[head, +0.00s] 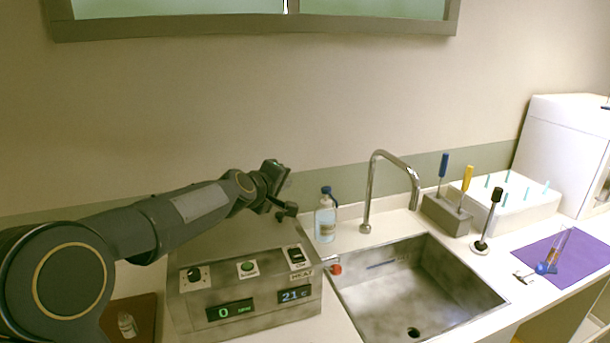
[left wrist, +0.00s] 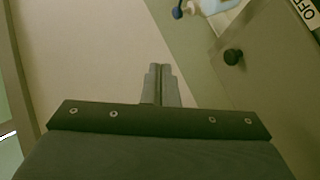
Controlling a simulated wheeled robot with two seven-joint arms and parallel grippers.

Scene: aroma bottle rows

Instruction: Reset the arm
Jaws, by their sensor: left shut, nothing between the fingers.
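My left arm comes in from the left in the head view and reaches over the grey heater device (head: 250,285). My left gripper (head: 286,209) is near the device's back edge, just left of the blue-capped bottle (head: 325,218). In the left wrist view the two fingers of my left gripper (left wrist: 160,70) are together, with nothing between them. The wall lies beyond them. My right gripper is not in view.
A sink (head: 415,290) with a tall tap (head: 372,190) lies right of the device. A tool stand (head: 445,215), a white rack (head: 515,205) and a purple mat (head: 565,262) are farther right. A small glass bottle (head: 127,324) stands on a brown mat at lower left.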

